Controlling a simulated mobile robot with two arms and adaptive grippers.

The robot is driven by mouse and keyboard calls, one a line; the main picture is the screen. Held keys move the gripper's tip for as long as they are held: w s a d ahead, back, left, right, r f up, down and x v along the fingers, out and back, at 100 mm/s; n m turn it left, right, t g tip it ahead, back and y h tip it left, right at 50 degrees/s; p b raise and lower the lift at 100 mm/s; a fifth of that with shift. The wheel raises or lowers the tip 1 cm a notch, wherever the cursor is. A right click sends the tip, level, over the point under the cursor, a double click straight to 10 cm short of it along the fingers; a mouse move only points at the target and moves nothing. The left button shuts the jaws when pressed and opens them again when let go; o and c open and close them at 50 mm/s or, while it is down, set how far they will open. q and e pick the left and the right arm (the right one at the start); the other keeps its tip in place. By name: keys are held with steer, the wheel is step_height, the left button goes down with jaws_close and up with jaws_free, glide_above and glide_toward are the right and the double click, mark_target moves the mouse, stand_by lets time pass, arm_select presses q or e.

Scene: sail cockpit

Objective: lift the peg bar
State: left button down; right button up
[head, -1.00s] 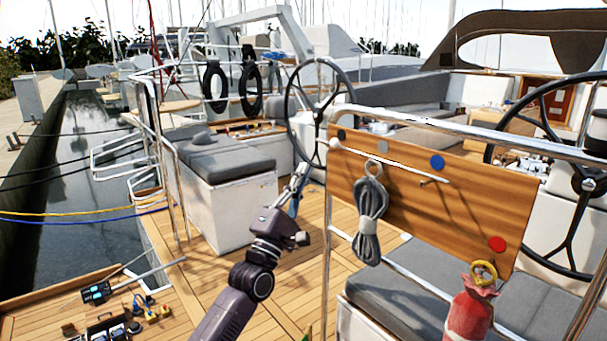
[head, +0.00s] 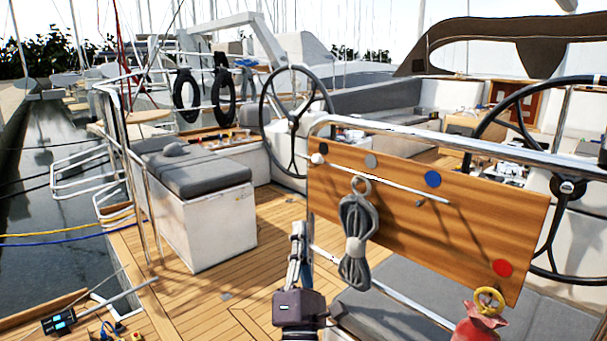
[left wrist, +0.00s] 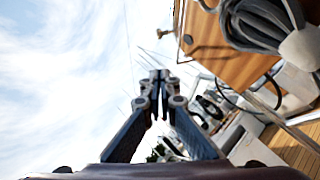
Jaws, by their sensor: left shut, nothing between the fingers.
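A wooden board (head: 420,225) with coloured discs is mounted below a steel rail. A thin pale bar (head: 385,182) with a white ball at its left end runs across its upper part; I cannot tell whether this bar or the board is the peg bar. A coil of grey rope (head: 357,240) hangs from a ring at the board's left part. My left gripper (head: 302,226) points up, just left of the coil, shut and empty. In the left wrist view its fingertips (left wrist: 159,75) meet, with the board (left wrist: 208,42) and rope (left wrist: 262,22) at upper right. My right gripper is not in view.
The steel rail (head: 420,131) runs above the board. A red bag (head: 478,328) with a yellow ring is at the bottom right. A cushioned seat box (head: 215,225) stands to the left. Open teak deck (head: 200,295) lies between it and my left arm.

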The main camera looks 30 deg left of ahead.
arm_select(q)
steer(key=d+r+p+x, duration=0.1)
steer(key=p+x, duration=0.5)
steer(key=x, duration=0.6)
steer(key=shift+w+d+r+p, duration=0.3)
steer(key=shift+d+r+p, duration=0.15)
steer(key=shift+d, duration=0.15)
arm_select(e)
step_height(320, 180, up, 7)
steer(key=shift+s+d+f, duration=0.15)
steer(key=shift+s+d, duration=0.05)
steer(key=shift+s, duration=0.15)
